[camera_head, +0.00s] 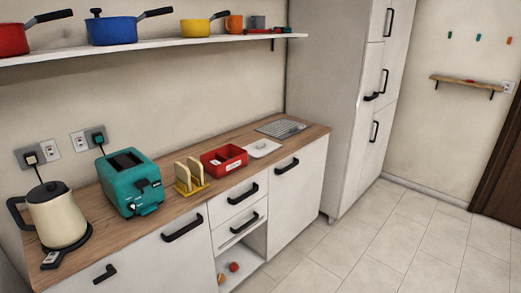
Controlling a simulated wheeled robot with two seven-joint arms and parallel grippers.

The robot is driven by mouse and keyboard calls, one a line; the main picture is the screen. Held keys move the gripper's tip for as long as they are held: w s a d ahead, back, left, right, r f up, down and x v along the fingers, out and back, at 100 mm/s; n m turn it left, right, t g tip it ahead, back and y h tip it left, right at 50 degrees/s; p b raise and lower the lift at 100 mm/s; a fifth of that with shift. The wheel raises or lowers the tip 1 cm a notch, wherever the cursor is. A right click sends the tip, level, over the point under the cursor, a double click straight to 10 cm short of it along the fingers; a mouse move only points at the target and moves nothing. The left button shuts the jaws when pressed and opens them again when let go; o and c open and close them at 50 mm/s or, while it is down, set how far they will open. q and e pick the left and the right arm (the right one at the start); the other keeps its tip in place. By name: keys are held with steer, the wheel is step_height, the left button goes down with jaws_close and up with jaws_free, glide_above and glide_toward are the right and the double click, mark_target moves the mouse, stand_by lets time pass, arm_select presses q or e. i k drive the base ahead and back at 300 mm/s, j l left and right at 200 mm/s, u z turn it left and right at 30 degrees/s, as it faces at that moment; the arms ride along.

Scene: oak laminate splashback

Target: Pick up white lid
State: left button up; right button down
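A flat white piece that looks like the white lid (263,148) lies on the wooden counter. It has a small darker spot near its middle. It is just right of a red open box (236,155) and in front of a grey board (281,128). Nothing visibly covers it. Neither of my grippers is in view.
A yellow rack with toast (190,176), a teal toaster (132,182) and a cream kettle (58,216) stand left along the counter (165,222). Pots, including a blue one (112,31), sit on the shelf above. A tall cabinet (340,90) stands right. The tiled floor (390,240) is clear.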

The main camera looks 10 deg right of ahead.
mark_target(259, 149)
steer(key=i+u, duration=0.1)
steer(key=u, duration=0.45)
steer(key=i+l+u, duration=0.45)
steer(key=l, duration=0.15)
steer(key=i+l+u, duration=0.2)
steer(key=l, duration=0.15)
steer(key=i+l+u, duration=0.2)
steer(key=l, duration=0.2)
steer(key=i+l, duration=0.15)
steer(key=l, duration=0.2)
steer(key=i+l, duration=0.1)
steer(key=l, duration=0.25)
steer(key=i+l, duration=0.15)
steer(key=l, duration=0.2)
steer(key=i+l+u, duration=0.1)
steer(key=l, duration=0.25)
steer(key=i+l, duration=0.15)
steer(key=l, duration=0.2)
